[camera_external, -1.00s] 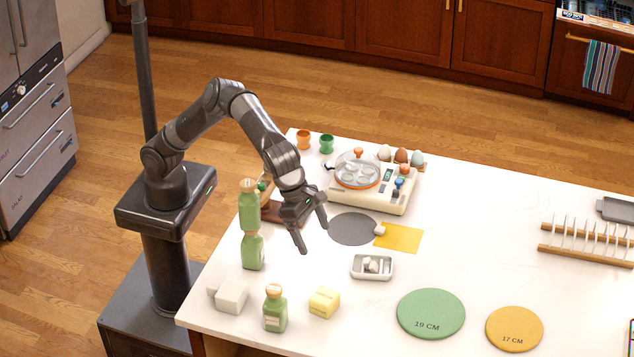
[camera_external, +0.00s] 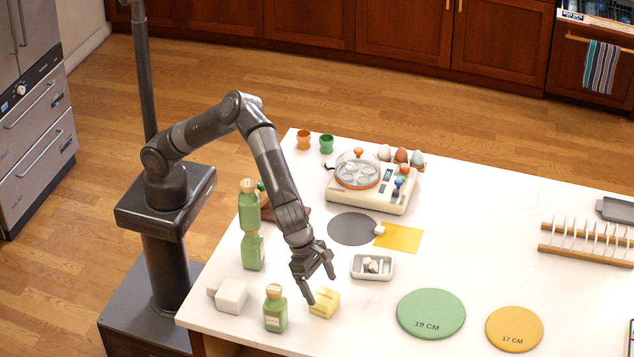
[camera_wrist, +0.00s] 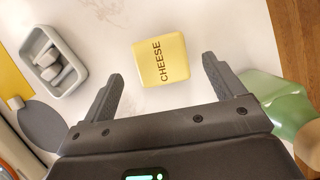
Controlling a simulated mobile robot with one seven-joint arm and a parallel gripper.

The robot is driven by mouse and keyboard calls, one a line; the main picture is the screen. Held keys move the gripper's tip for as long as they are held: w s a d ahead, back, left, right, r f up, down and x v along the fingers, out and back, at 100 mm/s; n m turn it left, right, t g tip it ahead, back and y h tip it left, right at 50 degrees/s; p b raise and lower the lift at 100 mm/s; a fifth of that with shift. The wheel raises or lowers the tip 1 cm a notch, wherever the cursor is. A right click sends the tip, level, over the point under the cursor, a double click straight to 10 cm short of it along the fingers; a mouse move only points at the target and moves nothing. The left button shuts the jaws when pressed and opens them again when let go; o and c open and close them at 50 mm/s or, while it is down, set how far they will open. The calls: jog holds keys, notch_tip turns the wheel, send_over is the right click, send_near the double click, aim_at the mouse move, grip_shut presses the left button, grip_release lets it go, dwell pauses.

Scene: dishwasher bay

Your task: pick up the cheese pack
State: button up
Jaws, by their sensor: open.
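The cheese pack (camera_external: 324,303) is a small yellow block on the white counter, near its front edge. In the wrist view the cheese pack (camera_wrist: 162,61) shows the word CHEESE and lies ahead of the fingers, roughly between their lines. My gripper (camera_external: 321,288) is open and empty, pointing down just above and behind the pack. In the wrist view my gripper (camera_wrist: 161,82) has its two fingers wide apart, with bare counter between them. Whether a finger touches the pack is not clear.
A green bottle (camera_external: 275,309) stands close left of the pack, and a white block (camera_external: 231,296) lies further left. A small grey tray (camera_external: 357,274) is behind to the right. A green disc (camera_external: 431,314) lies right, with clear counter between.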

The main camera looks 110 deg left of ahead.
aim_at(323, 297)
jog(key=x, duration=0.5)
jog(key=shift+s+f, duration=0.15)
jog(key=shift+f, duration=0.1)
jog(key=shift+c, duration=0.6)
jog(key=c, duration=1.1)
